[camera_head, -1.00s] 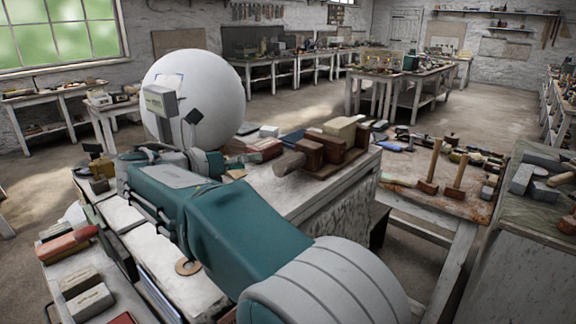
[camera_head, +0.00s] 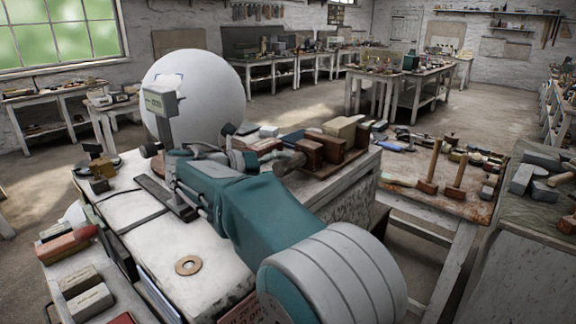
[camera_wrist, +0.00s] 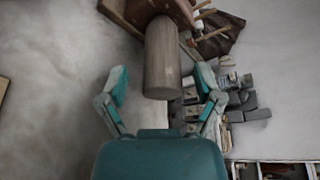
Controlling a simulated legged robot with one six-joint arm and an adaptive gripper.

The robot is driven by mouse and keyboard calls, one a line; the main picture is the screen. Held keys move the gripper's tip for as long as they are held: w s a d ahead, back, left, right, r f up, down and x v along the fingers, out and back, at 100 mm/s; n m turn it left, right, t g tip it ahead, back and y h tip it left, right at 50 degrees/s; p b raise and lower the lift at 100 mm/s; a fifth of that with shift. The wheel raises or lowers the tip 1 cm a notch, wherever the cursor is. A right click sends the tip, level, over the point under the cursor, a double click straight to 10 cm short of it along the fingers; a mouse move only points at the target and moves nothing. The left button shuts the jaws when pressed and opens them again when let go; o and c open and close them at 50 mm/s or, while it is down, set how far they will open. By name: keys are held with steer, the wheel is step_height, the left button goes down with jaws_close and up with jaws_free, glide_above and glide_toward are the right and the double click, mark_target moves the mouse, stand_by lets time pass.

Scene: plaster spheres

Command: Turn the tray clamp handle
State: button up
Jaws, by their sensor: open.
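A round wooden handle (camera_wrist: 163,58), which I take for the tray clamp handle, points down toward my gripper in the wrist view. Its upper end meets a reddish-brown wooden part (camera_wrist: 158,10). In the head view the handle (camera_head: 288,163) sticks out left from brown wooden blocks (camera_head: 312,150) on the bench. My gripper (camera_wrist: 161,78) is open, one teal-padded finger on each side of the handle's near end, with gaps on both sides. I cannot tell how deep the handle lies between the fingers. In the head view my arm partly hides the gripper.
A large white sphere (camera_head: 195,92) stands behind my arm. The white worktop (camera_head: 130,235) holds a flat ring (camera_head: 188,265). Grey blocks (camera_head: 82,290) and a red-brown block (camera_head: 66,243) lie at the left. Mallets (camera_head: 430,168) stand on the right table.

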steer(key=shift+x, duration=1.4)
steer(key=c, duration=1.2)
steer(key=shift+o, duration=0.2)
steer(key=shift+f, duration=0.1)
